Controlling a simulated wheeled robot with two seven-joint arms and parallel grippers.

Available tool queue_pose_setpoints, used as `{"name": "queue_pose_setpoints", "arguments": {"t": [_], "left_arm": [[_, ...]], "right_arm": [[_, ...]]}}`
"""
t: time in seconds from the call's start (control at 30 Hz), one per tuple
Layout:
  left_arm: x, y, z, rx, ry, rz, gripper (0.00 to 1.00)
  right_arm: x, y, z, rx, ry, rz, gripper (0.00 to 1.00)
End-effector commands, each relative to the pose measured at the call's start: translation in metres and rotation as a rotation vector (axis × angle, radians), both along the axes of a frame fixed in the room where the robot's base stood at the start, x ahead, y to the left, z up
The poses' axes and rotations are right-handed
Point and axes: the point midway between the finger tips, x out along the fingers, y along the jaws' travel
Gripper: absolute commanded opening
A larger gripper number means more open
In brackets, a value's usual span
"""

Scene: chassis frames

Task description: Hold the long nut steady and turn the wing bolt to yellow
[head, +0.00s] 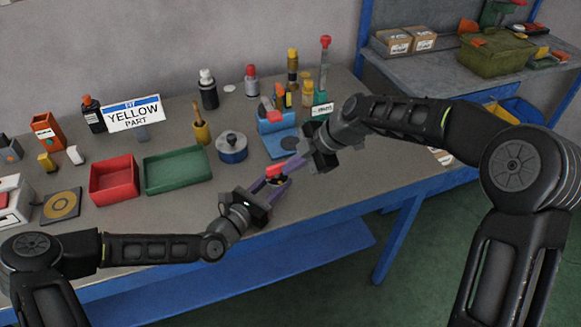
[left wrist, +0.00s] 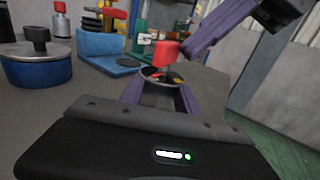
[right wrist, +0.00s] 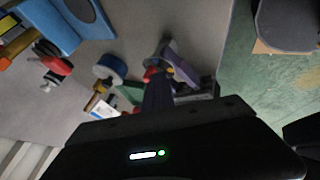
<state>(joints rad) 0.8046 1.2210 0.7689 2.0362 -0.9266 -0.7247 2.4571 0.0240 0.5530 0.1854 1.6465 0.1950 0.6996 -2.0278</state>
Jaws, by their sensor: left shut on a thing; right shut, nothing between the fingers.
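The wing bolt (head: 275,170) shows as a red head above my left gripper in the head view. In the left wrist view the red wing bolt (left wrist: 166,53) stands upright over a round grey collar (left wrist: 158,73) with red and yellow marks. My left gripper (head: 271,184) is shut on the long nut, whose body is mostly hidden between the purple fingers. My right gripper (head: 285,172) is shut and empty, its purple fingertips close beside the red head. In the right wrist view the red head (right wrist: 150,73) lies just past the fingertips; contact cannot be told.
A sign reading YELLOW PART (head: 134,114) stands at the back left. A red tray (head: 113,190), a green tray (head: 178,185) and a blue round pot (head: 232,155) lie left of my grippers. A blue stand (head: 275,122) is behind them. The bench's front edge is close below.

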Motion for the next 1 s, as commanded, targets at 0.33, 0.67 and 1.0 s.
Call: {"name": "queue_pose_setpoints", "arguments": {"t": [0.33, 0.67, 1.0], "left_arm": [[0.0, -0.001, 0.0, 0.0, -0.001, -0.002, 0.0], [-0.001, -0.001, 0.0, -0.001, -0.001, -0.002, 0.0], [-0.001, -0.001, 0.0, 0.001, -0.001, -0.004, 0.0]], "right_arm": [[0.009, -0.003, 0.0, 0.004, -0.001, 0.164, 0.0], [0.02, -0.005, 0.0, 0.003, -0.002, 0.366, 0.0], [0.033, -0.001, 0.0, 0.003, -0.003, 0.362, 0.0]]}}
